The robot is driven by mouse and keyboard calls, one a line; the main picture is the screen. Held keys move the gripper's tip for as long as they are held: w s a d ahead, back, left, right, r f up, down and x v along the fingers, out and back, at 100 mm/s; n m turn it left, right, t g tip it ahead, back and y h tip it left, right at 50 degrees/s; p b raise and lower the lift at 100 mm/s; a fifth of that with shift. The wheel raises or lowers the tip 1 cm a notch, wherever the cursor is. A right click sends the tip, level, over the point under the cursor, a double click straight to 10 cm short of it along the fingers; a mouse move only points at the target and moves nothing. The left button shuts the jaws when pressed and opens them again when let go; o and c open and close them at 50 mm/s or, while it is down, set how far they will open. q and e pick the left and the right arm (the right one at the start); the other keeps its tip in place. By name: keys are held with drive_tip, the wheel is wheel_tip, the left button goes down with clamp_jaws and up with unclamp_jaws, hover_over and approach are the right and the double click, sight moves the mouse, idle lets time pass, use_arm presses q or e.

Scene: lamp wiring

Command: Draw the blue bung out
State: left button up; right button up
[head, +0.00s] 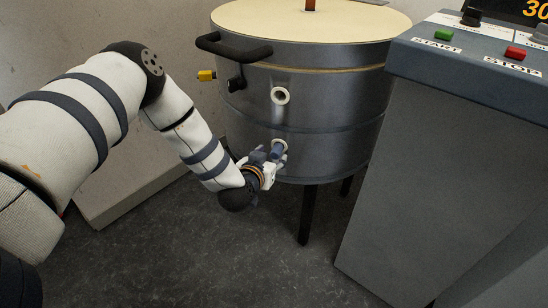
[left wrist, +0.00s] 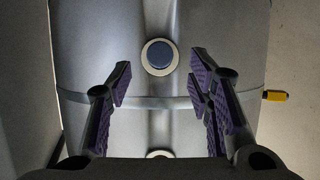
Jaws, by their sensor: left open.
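The blue bung (head: 276,151) sits in the lower pale-ringed port of the metal drum (head: 340,105). In the left wrist view the blue bung (left wrist: 159,54) shows as a round dark-blue end inside a cream ring. My left gripper (head: 271,165) is in front of the lower port, close to the bung. In the left wrist view the left gripper (left wrist: 160,82) is open, its purple-padded fingers apart. The bung appears above and between the fingertips, with nothing held. Whether any finger touches it cannot be told. My right gripper is not in view.
An upper ringed port (head: 280,96) is on the drum above the bung. A black handle (head: 235,48) and a yellow plug (head: 206,75) are at the drum's left. A grey console (head: 440,150) with START and STOP buttons stands at right. Dark legs (head: 305,215) support the drum.

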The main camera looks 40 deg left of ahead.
sight(274, 154)
use_arm(q)
drive_tip(key=x, duration=0.4)
drive_tip(key=shift+w+f+b, duration=0.1)
drive_tip(key=shift+w+b, duration=0.1)
drive_tip(key=shift+b, duration=0.2)
clamp_jaws()
drive_tip(key=c, duration=0.9)
unclamp_jaws()
clamp_jaws()
drive_tip(key=shift+s, duration=0.1)
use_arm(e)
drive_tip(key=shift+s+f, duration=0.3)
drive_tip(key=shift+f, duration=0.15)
use_arm(q)
drive_tip(key=shift+s+d+p, duration=0.15)
drive_tip(key=shift+s+p, duration=0.3)
drive_tip(key=shift+s, duration=0.15)
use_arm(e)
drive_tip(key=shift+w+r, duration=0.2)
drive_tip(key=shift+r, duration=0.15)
